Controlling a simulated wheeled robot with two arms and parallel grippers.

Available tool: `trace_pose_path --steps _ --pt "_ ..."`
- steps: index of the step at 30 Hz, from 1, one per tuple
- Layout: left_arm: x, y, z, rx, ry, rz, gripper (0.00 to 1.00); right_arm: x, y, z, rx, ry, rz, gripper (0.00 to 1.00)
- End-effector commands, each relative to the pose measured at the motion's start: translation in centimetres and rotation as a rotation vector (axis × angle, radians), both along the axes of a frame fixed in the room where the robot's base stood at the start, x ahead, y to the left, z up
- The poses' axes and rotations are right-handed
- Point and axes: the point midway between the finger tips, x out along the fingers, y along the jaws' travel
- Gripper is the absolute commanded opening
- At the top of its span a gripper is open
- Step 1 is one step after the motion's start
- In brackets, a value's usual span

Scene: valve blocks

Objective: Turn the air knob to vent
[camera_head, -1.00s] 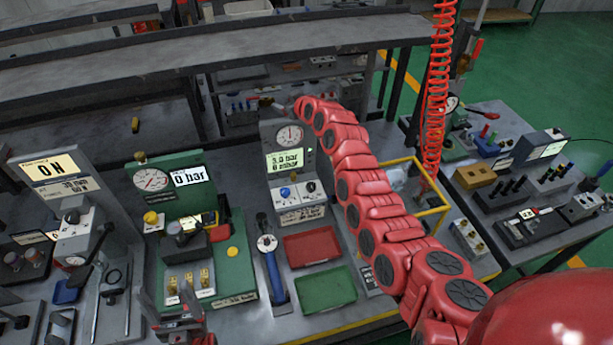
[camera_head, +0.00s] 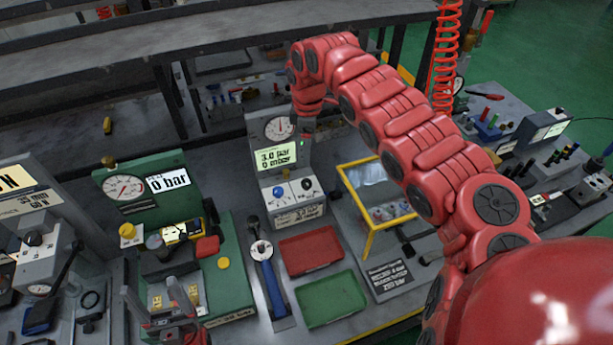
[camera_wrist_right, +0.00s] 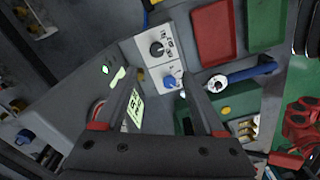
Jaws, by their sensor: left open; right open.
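The grey test unit (camera_head: 262,150) at the centre of the bench has a round gauge and a screen reading 3.0 bar and 0 mbar. Its lower panel carries a blue knob (camera_head: 279,192) and a black knob (camera_head: 307,184); their labels are too small to read. In the right wrist view the blue knob (camera_wrist_right: 170,81) and black knob (camera_wrist_right: 157,49) lie beyond the fingers. My right gripper (camera_wrist_right: 158,80) is open and empty, apart from both knobs; in the head view my wrist mostly hides it. My left gripper (camera_head: 150,288) is open and empty, low at the left.
A red tray (camera_head: 311,251) and a green tray (camera_head: 332,299) lie before the unit, with a blue-handled wrench (camera_head: 269,277) to their left. A yellow frame (camera_head: 370,240) stands at the right. A green gauge stand (camera_head: 130,190) reading 0 bar is at the left.

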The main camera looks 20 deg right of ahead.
Motion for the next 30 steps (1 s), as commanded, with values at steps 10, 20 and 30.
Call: trace_pose_path --steps 10,20,30 --pt "0.0 0.0 3.1 0.0 -0.001 0.0 0.71 0.0 0.4 -8.2 0.006 0.001 0.002 0.71" --pt "0.0 0.0 3.9 0.0 0.0 0.0 0.71 0.1 0.2 -12.8 0.005 -0.002 0.0 0.71" --pt "0.0 0.0 3.9 0.0 0.0 0.0 0.71 0.2 0.1 -13.3 0.001 -0.005 0.0 0.71"
